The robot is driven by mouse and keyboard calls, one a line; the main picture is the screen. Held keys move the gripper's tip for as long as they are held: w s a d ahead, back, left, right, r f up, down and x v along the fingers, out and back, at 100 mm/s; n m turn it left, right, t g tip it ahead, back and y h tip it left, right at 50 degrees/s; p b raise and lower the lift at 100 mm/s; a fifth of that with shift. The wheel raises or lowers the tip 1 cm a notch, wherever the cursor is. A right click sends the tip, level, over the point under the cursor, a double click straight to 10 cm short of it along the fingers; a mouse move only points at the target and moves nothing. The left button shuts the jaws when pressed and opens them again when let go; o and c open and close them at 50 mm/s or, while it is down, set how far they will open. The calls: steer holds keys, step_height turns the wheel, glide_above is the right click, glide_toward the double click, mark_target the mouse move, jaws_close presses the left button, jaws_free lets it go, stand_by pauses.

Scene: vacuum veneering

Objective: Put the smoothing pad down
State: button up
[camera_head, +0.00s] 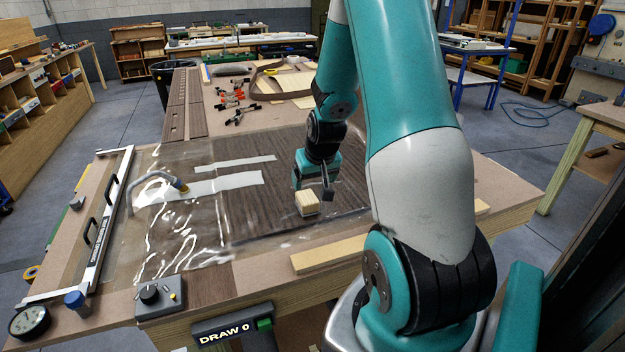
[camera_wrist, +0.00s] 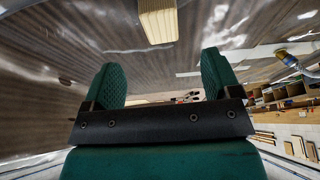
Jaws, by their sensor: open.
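The smoothing pad (camera_head: 307,203), a pale wooden block, rests on the dark wood panel (camera_head: 262,210) near the table's front. My gripper (camera_head: 326,187) is right beside and just above it, low over the panel. In the wrist view the pad (camera_wrist: 157,20) shows at the top, beyond the tips of my open fingers (camera_wrist: 160,72). Nothing is between the fingers. The pad's underside and its contact with the panel are hidden.
Clear film (camera_head: 185,245) with a hose fitting (camera_head: 158,184) covers the table's left part, beside a clamp bar (camera_head: 92,232). A control box (camera_head: 160,298) and a gauge (camera_head: 29,322) sit at the front. A light wooden strip (camera_head: 330,253) lies along the front edge. Clamps (camera_head: 240,113) lie behind.

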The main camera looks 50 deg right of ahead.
steer(key=w+a+r+n+y, duration=0.1)
steer(key=a+r+n+y, duration=0.2)
steer(key=a, duration=0.7)
steer(key=w+a+r+n+y, duration=0.1)
steer(key=a+r+n, duration=0.1)
steer(key=a+r, duration=0.6)
steer(key=s+a+r+n+g+y, duration=0.1)
steer(key=s+a+n, duration=0.3)
steer(key=s+a, duration=0.5)
steer(key=s+a+r+n+g+y, duration=0.1)
steer(key=s+a+r+n, duration=0.3)
steer(key=s+a, duration=0.5)
steer(key=a+g, duration=0.1)
steer(key=a, duration=0.2)
steer(key=shift+r+n+g, duration=0.25)
steer(key=shift+n+g, duration=0.05)
steer(key=shift+g, duration=0.1)
